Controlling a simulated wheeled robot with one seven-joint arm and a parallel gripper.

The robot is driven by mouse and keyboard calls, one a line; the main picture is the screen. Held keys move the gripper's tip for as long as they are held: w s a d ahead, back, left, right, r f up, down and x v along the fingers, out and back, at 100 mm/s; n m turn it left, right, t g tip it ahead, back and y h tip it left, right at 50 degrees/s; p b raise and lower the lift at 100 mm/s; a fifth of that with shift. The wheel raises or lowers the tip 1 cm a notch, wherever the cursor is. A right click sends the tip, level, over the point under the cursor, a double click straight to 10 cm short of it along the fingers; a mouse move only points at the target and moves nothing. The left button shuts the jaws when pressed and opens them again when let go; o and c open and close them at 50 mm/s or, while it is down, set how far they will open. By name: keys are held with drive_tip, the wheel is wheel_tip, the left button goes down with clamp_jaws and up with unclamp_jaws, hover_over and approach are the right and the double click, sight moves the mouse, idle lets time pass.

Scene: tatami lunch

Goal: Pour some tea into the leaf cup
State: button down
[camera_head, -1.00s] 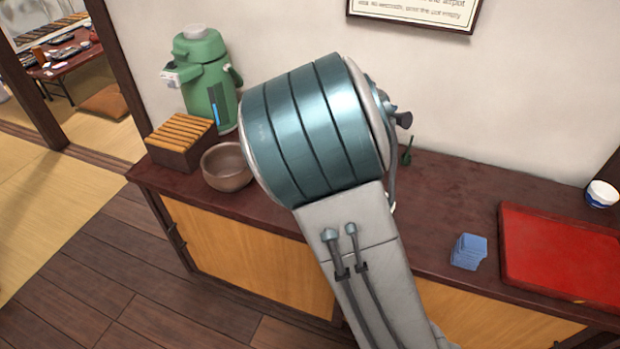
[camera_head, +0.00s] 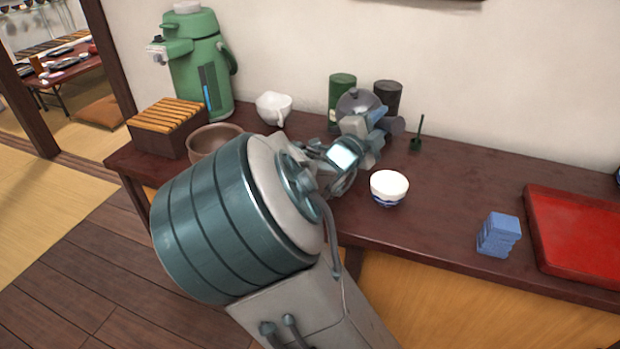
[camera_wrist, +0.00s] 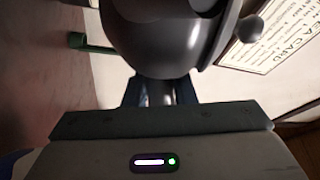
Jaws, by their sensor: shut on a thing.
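My gripper (camera_head: 372,128) is shut on the handle of a dark grey teapot (camera_head: 356,102), held above the counter in front of the canisters. In the wrist view the teapot's round body (camera_wrist: 165,40) lies just beyond the jaws (camera_wrist: 160,94); its spout cannot be made out clearly. A small white cup (camera_head: 388,184) with a blue base stands upright on the counter, right of my wrist and nearer than the teapot. No leaf pattern can be made out on it. Another cup (camera_head: 617,175) barely shows at the right edge.
A green airpot (camera_head: 200,70), slatted wooden box (camera_head: 168,125), brown bowl (camera_head: 212,136) and white spouted vessel (camera_head: 273,108) stand left. Green (camera_head: 341,88) and black (camera_head: 388,94) canisters stand behind. A scoop (camera_head: 415,143), blue block stack (camera_head: 498,236) and red tray (camera_head: 575,240) are right.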

drive_tip(key=shift+s+a+r, duration=0.15)
drive_tip(key=shift+a+r, duration=0.05)
drive_tip(key=shift+s+a+r+t+h+b, duration=0.2)
drive_tip(key=shift+s+a+t+h+b, duration=0.1)
drive_tip(key=shift+t+b, duration=0.1)
drive_tip(key=shift+s+a+t+b, duration=0.1)
drive_tip(key=shift+a+t+b, duration=0.1)
drive_tip(key=shift+t+b, duration=0.1)
drive_tip(key=shift+s+a+b, duration=0.25)
drive_tip(key=shift+b, duration=0.2)
drive_tip(key=shift+a+f+n+t+h+b, duration=0.1)
drive_tip(key=shift+n+t+h+b, duration=0.25)
drive_tip(key=shift+b, duration=0.2)
idle(0.6)
